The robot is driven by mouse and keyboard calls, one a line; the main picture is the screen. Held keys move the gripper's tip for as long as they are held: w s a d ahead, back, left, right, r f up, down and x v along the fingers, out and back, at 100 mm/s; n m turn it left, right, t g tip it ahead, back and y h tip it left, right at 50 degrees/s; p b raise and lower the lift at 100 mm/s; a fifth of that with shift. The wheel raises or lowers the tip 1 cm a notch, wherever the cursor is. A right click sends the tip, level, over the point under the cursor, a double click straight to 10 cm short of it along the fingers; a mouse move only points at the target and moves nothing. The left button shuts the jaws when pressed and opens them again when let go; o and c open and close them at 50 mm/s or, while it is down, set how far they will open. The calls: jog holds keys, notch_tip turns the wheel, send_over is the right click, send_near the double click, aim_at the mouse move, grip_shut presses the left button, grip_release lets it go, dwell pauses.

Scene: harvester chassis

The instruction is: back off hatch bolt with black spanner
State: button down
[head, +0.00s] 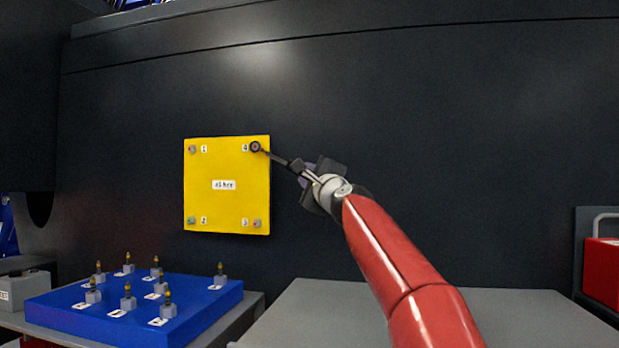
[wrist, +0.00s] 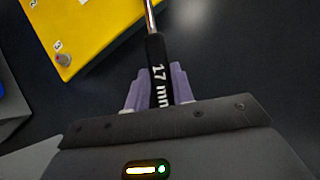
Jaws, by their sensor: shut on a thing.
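The yellow hatch (head: 227,205) is a square plate on the dark wall, with numbered bolts at its corners. My gripper (head: 302,170) is to the right of the hatch, shut on the black spanner (head: 280,160). The spanner reaches up and left, and its ring end lies over the hatch bolt (head: 255,147) at the upper right corner, by label 4. Whether the ring is fully seated on that bolt I cannot tell. In the wrist view the spanner's handle (wrist: 157,75) reads 17 mm between the purple fingers. Another bolt (wrist: 63,59) shows by label 3.
A blue board (head: 95,318) with several upright fittings stands on a grey bench at the lower left. A grey worktop (head: 310,315) lies below the arm. A red box (head: 602,270) is at the far right. The wall around the hatch is clear.

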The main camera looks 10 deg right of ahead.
jog(key=s+a+b, duration=0.2)
jog(key=s+a, duration=0.1)
jog(key=s, duration=0.7)
jog(key=shift+a+b, duration=0.35)
jog(key=shift+b, duration=0.05)
dwell(1.3)
